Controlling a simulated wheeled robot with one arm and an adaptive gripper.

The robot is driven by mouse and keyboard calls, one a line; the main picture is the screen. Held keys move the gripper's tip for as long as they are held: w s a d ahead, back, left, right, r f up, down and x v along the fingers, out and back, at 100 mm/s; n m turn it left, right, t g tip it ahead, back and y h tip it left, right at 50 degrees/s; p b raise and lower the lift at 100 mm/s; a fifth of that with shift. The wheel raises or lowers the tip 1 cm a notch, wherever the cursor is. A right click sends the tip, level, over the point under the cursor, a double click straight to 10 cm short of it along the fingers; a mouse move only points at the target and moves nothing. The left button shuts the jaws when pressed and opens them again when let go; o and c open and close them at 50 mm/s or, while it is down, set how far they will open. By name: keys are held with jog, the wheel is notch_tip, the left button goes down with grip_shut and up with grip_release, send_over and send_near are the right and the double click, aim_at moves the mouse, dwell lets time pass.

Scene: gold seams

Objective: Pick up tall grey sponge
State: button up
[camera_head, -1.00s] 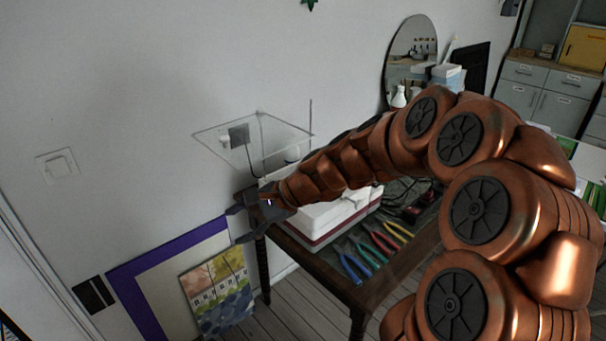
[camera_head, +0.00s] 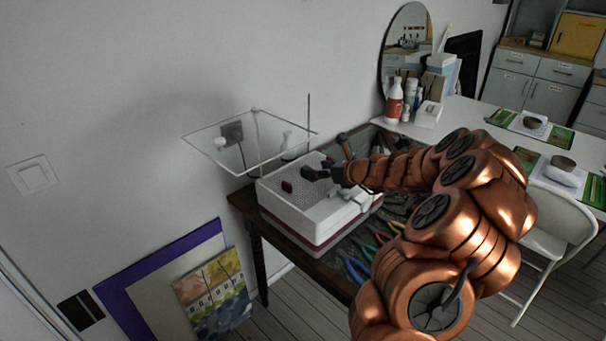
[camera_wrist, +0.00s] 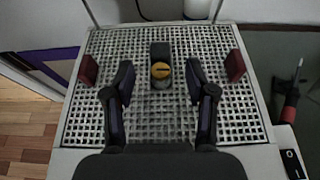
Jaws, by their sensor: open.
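A dark grey upright block (camera_wrist: 160,50), which looks like the tall grey sponge, stands on a white perforated grid top (camera_wrist: 145,115) in the wrist view. A small round yellow-topped dark piece (camera_wrist: 160,72) is in front of it, partly covering its lower part. My gripper (camera_wrist: 160,78) is open above the grid. Its fingers are to the left and right of the yellow-topped piece, with the grey block just beyond, between their lines. In the head view my gripper (camera_head: 328,168) is over the white box (camera_head: 300,217); I cannot make out the grey block there.
Red blocks stand left (camera_wrist: 88,70) and right (camera_wrist: 235,65) on the grid. A clear raised lid (camera_head: 245,145) is behind the box. Colored pliers (camera_head: 358,268) lie on the dark table at right.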

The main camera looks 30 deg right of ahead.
aim_at(307, 168)
jog(key=shift+w+f, duration=0.3)
jog(key=shift+w, duration=0.3)
jog(key=shift+p+x, duration=0.6)
jog(key=shift+x, duration=2)
jog(key=shift+a+r, duration=0.1)
jog(key=shift+c, duration=0.4)
jog(key=c, duration=0.8)
